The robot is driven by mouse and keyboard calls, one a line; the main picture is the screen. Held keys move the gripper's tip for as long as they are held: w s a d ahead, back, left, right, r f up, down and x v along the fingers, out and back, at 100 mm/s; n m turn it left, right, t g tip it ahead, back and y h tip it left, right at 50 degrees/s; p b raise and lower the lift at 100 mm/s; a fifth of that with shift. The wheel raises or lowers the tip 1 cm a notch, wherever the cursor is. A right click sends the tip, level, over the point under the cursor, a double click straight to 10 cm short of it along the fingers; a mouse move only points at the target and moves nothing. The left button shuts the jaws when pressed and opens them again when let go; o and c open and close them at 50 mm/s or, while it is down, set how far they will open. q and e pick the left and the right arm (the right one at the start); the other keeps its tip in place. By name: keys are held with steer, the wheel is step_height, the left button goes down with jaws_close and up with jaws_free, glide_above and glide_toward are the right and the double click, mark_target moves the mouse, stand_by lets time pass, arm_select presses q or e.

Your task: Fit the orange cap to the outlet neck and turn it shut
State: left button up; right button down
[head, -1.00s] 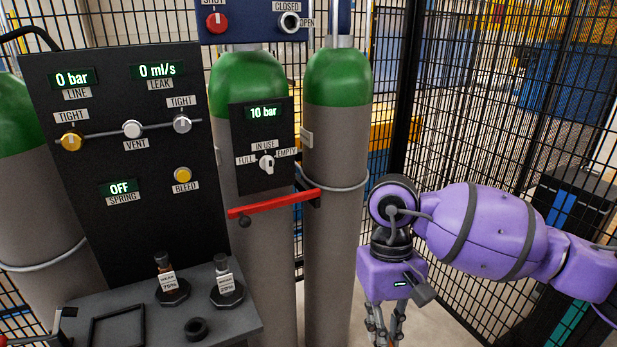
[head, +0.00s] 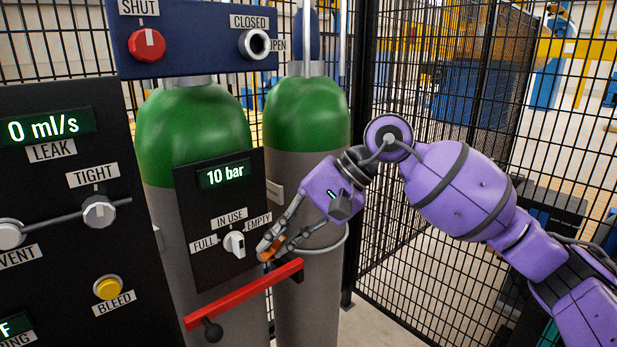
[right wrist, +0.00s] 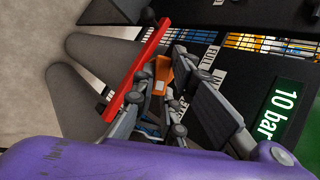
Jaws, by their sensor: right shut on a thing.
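My right gripper (head: 276,243) is shut on the orange cap (head: 266,246). It points left and downward, in front of the right gas cylinder and beside the 10 bar panel's selector knob. In the right wrist view the orange cap (right wrist: 163,68) shows between the fingers (right wrist: 160,88), partly hidden by them. The likely outlet neck is a round metal ring with a dark opening (head: 255,43), on the blue panel between CLOSED and OPEN labels. It stands above the cap, well apart from it. My left gripper is out of view.
A red lever (head: 243,294) sticks out just below the gripper. The 10 bar panel (head: 222,215) is close on the left, with two green-topped cylinders behind. A red SHUT knob (head: 147,44) is on the blue panel (head: 195,60). Mesh fence (head: 470,130) stands behind and right.

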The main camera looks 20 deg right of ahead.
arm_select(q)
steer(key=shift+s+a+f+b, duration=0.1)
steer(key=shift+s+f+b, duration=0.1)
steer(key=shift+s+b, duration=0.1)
arm_select(e)
steer(key=d+r+m+t+y, duration=0.1)
steer(key=r+t, duration=0.5)
steer(key=r, duration=0.9)
steer(key=s+d+r+m+t+y, duration=0.1)
steer(key=d+r+t, duration=0.3)
steer(key=r, duration=1.1)
steer(key=shift+s+d+r+m+t, duration=0.2)
steer(key=shift+s+r+m+t, duration=0.1)
steer(key=shift+m+t, duration=0.55)
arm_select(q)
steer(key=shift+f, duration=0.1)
arm_select(e)
steer(key=w, duration=0.1)
steer(key=w+a, duration=0.1)
steer(key=w, duration=0.1)
steer(key=w+a, duration=0.1)
steer(key=w, duration=0.1)
steer(key=shift+w, duration=0.15)
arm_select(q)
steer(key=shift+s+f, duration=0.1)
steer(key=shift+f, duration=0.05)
arm_select(e)
steer(key=shift+f+n+y, duration=0.1)
steer(key=shift+n+y, duration=0.15)
steer(key=shift+y, duration=0.05)
